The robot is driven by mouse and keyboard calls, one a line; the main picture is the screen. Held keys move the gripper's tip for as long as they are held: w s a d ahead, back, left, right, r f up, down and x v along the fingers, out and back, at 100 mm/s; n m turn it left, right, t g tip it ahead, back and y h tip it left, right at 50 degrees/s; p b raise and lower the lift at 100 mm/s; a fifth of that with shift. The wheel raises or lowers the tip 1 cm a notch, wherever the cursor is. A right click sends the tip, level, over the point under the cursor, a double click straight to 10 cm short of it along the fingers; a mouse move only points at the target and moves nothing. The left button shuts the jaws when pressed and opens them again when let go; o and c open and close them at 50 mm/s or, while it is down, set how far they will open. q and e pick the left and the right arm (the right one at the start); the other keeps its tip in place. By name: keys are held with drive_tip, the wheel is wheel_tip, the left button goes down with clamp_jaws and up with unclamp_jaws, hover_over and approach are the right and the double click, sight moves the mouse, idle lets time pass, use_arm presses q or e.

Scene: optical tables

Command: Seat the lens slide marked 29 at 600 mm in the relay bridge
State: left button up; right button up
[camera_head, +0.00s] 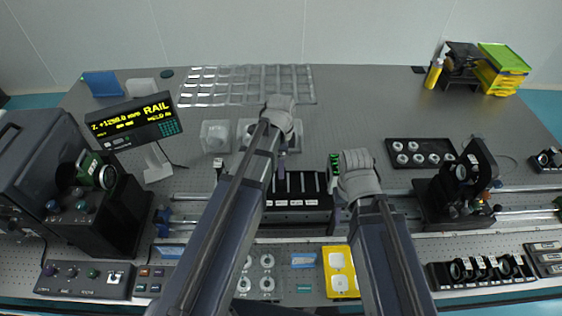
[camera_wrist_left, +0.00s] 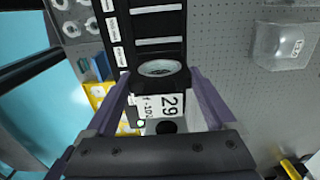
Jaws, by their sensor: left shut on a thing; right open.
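The lens slide marked 29 (camera_wrist_left: 168,104) shows in the left wrist view, with a white label and a round lens at its far end. My left gripper (camera_head: 281,160) is shut on it, and its purple fingers are on both sides of the slide in the left wrist view (camera_wrist_left: 160,98). A black slotted block with white labels (camera_head: 297,201), apparently the relay bridge, lies just below the slide; it also shows in the left wrist view (camera_wrist_left: 146,30). My right gripper (camera_head: 338,172) is open beside the block's right end.
A rail (camera_head: 400,193) runs left and right of the block. A black mount (camera_head: 457,185) stands right, a dark instrument (camera_head: 98,205) left. A yellow tray (camera_head: 340,272) lies in front, a clear box (camera_head: 215,136) behind. A lens rack (camera_head: 480,271) is front right.

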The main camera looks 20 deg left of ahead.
use_arm(q)
drive_tip(key=shift+f+b, duration=1.35)
drive_tip(key=shift+f, duration=0.35)
drive_tip(key=shift+f, duration=0.2)
drive_tip(key=o, duration=1.3)
drive_tip(key=shift+c, duration=0.2)
drive_tip(key=shift+r, duration=0.15)
drive_tip(key=shift+r+p, duration=4.85)
drive_tip(key=shift+r, duration=0.1)
